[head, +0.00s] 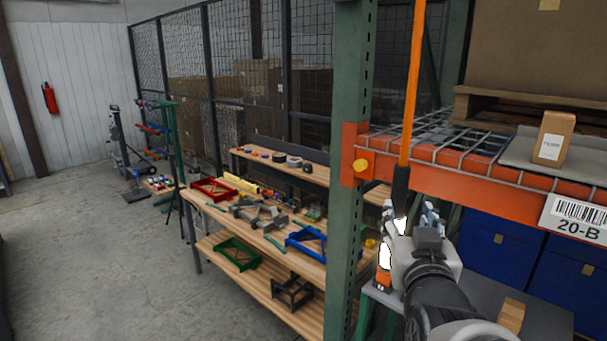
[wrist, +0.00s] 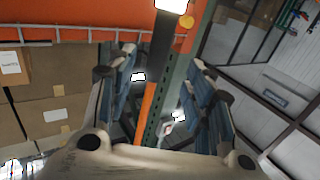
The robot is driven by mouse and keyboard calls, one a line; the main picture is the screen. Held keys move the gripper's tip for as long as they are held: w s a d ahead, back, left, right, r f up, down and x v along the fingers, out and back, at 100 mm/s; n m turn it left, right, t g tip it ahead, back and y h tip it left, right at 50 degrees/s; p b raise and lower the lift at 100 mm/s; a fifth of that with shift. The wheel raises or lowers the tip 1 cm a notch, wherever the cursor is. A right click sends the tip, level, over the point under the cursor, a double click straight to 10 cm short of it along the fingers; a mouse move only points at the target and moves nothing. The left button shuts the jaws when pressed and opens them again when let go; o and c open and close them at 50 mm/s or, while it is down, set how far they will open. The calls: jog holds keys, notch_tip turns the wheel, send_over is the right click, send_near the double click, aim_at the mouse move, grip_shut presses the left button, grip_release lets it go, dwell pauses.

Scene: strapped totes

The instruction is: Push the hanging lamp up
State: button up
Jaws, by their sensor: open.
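The hanging lamp shows in the head view as an orange cord (head: 414,75) coming down from the top, with a black stem (head: 400,185) below it. Its lower part is partly hidden behind my gripper (head: 410,210), where bright white patches show. In the wrist view, the dark lamp stem (wrist: 160,52) and its orange cord appear between the fingers of my gripper (wrist: 163,80). A bright lit end is at the top edge. My gripper is open, fingers apart on both sides of the lamp in the picture. I cannot tell whether they touch it.
A green rack post (head: 350,150) stands close left of my gripper. An orange shelf beam (head: 480,195) with wire decking is close right, bearing a small box (head: 553,138). A wooden workbench (head: 310,262) with trays and tools is behind. Open floor (head: 90,260) lies left.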

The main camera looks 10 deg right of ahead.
aim_at(400, 195)
jog(key=p+x, duration=0.4)
jog(key=x, duration=0.7)
jog(key=shift+w+p, duration=0.2)
jog(key=shift+p, duration=0.15)
grip_shut()
dwell(0.3)
